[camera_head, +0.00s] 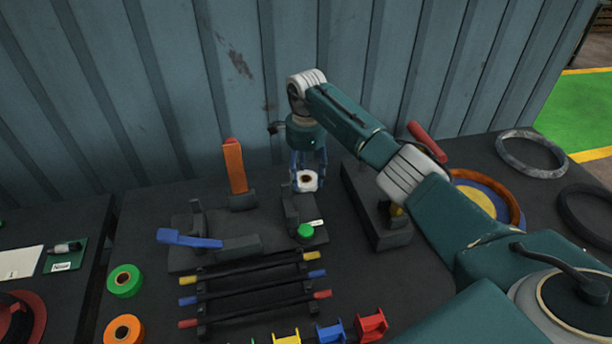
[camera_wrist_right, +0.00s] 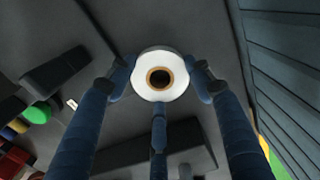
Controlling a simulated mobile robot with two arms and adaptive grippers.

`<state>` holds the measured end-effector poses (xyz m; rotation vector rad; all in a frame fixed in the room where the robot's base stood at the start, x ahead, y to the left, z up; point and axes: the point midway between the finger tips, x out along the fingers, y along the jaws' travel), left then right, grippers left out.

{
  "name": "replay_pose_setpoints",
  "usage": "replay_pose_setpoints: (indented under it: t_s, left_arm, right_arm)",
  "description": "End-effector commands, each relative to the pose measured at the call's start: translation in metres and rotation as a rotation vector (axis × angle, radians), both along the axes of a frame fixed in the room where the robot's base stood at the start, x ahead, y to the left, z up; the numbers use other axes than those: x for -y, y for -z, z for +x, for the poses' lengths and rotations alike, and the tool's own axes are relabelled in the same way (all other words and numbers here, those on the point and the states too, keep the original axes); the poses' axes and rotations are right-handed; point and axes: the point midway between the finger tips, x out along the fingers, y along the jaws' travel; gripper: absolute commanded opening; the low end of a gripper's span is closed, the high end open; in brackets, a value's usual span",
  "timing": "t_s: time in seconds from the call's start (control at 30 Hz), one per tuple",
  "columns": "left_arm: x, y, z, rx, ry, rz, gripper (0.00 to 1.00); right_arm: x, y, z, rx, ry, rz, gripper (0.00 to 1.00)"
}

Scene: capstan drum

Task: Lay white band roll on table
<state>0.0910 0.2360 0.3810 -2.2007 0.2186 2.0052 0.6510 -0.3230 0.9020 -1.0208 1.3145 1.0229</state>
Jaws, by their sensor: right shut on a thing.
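The white band roll (camera_head: 307,181) is a white ring with a brown core, near the back of the dark table (camera_head: 150,228). It also shows in the right wrist view (camera_wrist_right: 160,76), face toward the camera. My right gripper (camera_head: 308,174) is shut on it, with blue fingers at both sides of the roll and one finger below it in the wrist view. I cannot tell whether the roll touches the table. My left gripper is not in view.
An orange upright lever (camera_head: 235,166) stands left of the roll, and a black block with a green knob (camera_head: 305,231) stands in front. A dark fixture with a red handle (camera_head: 427,142) is to the right. The corrugated wall (camera_head: 230,70) is close behind. Green (camera_head: 124,280) and orange (camera_head: 124,330) rolls lie front left.

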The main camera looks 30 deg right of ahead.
Motion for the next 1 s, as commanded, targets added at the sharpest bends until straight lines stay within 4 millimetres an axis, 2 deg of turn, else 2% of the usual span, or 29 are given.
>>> replay_pose_setpoints:
  t_s: [0.07, 0.1, 0.17, 0.43, 0.57, 1.0]
  left_arm:
    - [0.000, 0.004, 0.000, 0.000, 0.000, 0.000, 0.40]
    - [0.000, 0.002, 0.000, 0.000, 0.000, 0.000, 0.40]
    - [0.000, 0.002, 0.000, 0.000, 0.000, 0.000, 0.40]
    - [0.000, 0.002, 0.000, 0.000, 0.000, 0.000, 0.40]
    - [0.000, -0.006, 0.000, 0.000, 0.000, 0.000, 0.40]
    - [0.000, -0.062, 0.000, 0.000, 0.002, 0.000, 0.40]
  right_arm:
    - [0.000, 0.004, 0.000, 0.000, 0.001, -0.001, 0.15]
    - [0.000, 0.003, 0.000, 0.000, 0.001, -0.001, 0.59]
    - [0.000, 0.003, 0.000, 0.000, 0.001, -0.001, 0.70]
    - [0.000, 0.002, 0.000, 0.000, 0.001, 0.000, 0.70]
    - [0.000, -0.007, 0.000, 0.001, 0.000, 0.001, 0.70]
    - [0.001, -0.097, 0.000, 0.001, 0.001, -0.001, 0.70]
